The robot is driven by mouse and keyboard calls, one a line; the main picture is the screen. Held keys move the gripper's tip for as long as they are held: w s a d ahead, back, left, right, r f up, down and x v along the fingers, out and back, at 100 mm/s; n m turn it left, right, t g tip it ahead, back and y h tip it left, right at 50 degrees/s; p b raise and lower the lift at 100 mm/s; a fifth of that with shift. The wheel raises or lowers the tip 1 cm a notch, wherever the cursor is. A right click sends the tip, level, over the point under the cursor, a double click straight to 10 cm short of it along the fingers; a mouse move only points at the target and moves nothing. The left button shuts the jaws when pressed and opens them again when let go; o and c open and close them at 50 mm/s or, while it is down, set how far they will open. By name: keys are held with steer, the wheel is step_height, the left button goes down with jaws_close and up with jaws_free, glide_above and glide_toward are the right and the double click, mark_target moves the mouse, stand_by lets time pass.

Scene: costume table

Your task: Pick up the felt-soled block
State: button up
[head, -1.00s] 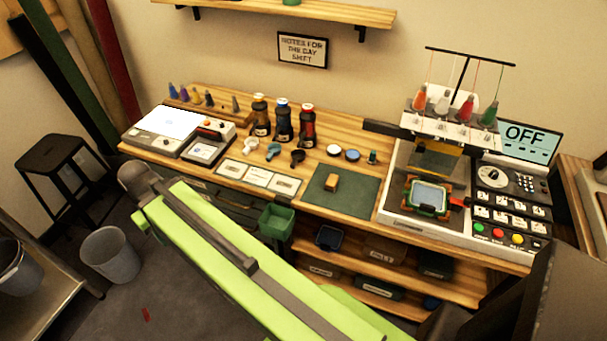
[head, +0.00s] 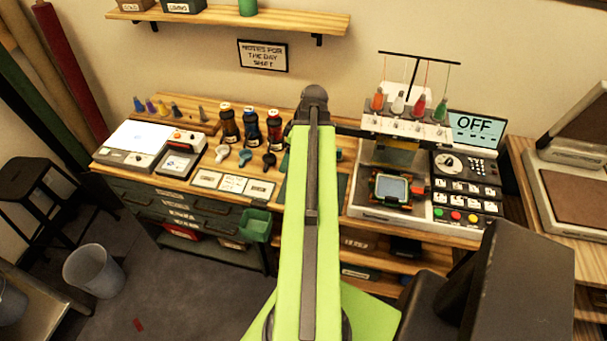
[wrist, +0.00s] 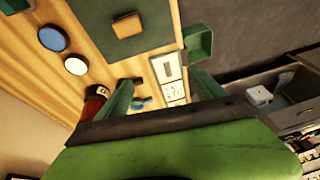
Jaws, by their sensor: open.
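The block (wrist: 127,24) is small and tan-brown. It rests on the dark green mat (wrist: 158,20) near the top of the wrist view; its sole cannot be made out. In the head view my arm hides the block and most of the mat. My gripper (wrist: 161,80) shows its two green fingers spread apart, with nothing between them. In the wrist view the block lies beyond the fingertips, up and to the left, clear of them. In the head view the gripper itself is hidden behind the end of my arm.
Dark bottles (head: 251,127) stand left of my arm. Cards (head: 232,183) lie at the front edge, with a green bin (head: 257,226) below. The embroidery machine (head: 392,187) stands to the right. Blue (wrist: 53,37) and white (wrist: 76,65) discs lie near the mat.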

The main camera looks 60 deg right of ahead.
steer(key=s+d+r+t+p, duration=0.1)
steer(key=s+d+r, duration=0.2)
steer(key=s+d, duration=0.45)
steer(key=shift+n, duration=0.3)
steer(key=b+x, duration=0.3)
steer(key=x, duration=0.1)
steer(key=s+b+x, duration=0.1)
steer(key=b+x, duration=0.7)
steer(key=shift+s+a+f, duration=0.35)
steer(key=shift+f, duration=0.15)
steer(key=shift+w, duration=0.1)
steer(key=b+x, duration=0.4)
steer(key=b, duration=0.1)
steer(key=shift+d+f, duration=0.2)
steer(key=shift+f, duration=0.25)
steer(key=shift+w+f+b, duration=0.1)
steer(key=shift+f+b, duration=0.2)
steer(key=shift+a+r, duration=0.1)
steer(key=shift+r, duration=0.1)
steer(key=shift+c, duration=0.5)
